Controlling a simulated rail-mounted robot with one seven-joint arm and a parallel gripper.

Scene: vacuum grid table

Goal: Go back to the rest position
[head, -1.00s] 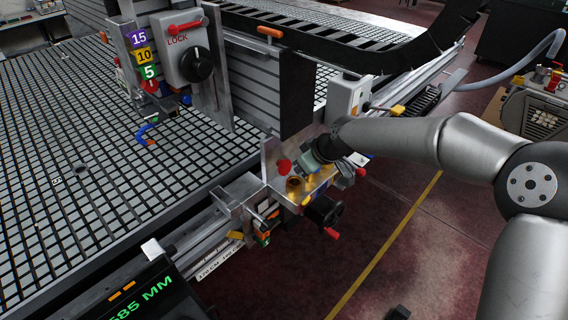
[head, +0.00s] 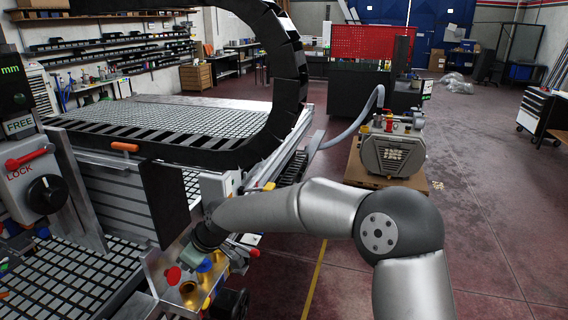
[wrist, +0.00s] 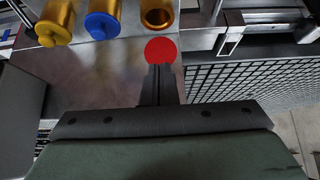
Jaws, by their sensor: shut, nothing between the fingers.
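My gripper (head: 195,256) is low over the metal bracket at the table's near edge in the head view, its fingertips hard to make out there. In the wrist view its fingers (wrist: 159,72) are together with nothing between them. A red round knob (wrist: 160,50) shows just beyond the fingertips; whether they touch it I cannot tell. The red knob also shows in the head view (head: 173,275). Beside it are an open brass cup (wrist: 157,14), a blue-capped brass cylinder (wrist: 103,24) and a yellow-capped one (wrist: 55,22).
The slotted grid table (head: 90,285) lies left, with a lock box (head: 32,178) and a dark upright panel (head: 165,205) close to my arm. A cable chain (head: 285,60) arches behind. A vacuum pump (head: 395,152) stands at the back right.

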